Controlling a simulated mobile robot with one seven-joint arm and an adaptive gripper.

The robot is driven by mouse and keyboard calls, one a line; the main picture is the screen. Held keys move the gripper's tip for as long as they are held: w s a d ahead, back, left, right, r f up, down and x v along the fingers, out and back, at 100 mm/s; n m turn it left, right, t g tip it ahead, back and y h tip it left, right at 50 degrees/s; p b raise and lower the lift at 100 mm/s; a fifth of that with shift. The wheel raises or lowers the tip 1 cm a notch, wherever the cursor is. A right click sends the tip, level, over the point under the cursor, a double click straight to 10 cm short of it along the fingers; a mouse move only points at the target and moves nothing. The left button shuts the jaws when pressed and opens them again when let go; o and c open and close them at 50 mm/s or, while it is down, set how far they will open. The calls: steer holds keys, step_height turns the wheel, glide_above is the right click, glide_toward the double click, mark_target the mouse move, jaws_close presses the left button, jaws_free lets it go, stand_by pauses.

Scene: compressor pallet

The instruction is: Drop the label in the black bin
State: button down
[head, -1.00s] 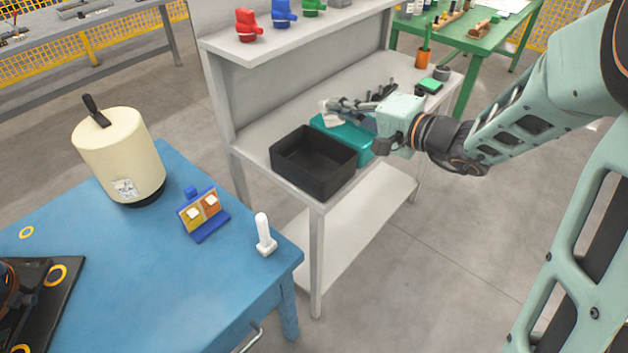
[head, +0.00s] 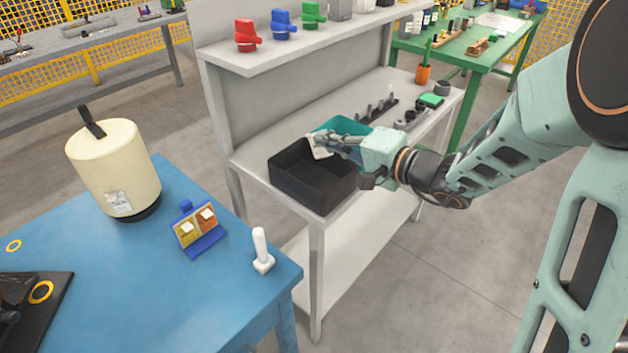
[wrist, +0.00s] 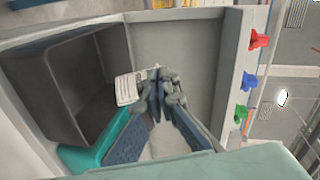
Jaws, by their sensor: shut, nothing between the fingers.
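The label (head: 320,147) is a small white sheet at the tips of my gripper (head: 338,142). My gripper is shut, with the label pinched at its fingertips. In the wrist view the label (wrist: 127,88) sticks out to the left of the fingertips (wrist: 157,80) and shows faint lines. The black bin (head: 300,192) is an open box on the white bench. The label is at the bin's back right rim, seemingly above it; its exact height is hard to tell. The bin (wrist: 75,85) is left of the fingers in the wrist view, and its visible inside looks empty.
A teal bin (head: 335,125) stands right behind the black bin, partly hidden by my gripper. A shelf with red (head: 246,35), blue and green parts overhangs the bench. The blue table (head: 130,280) in front holds a cream tank (head: 112,165).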

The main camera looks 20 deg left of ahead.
steer(key=c, duration=2.7)
jaws_free()
steer(key=o, duration=0.6)
steer(key=v, duration=1.2)
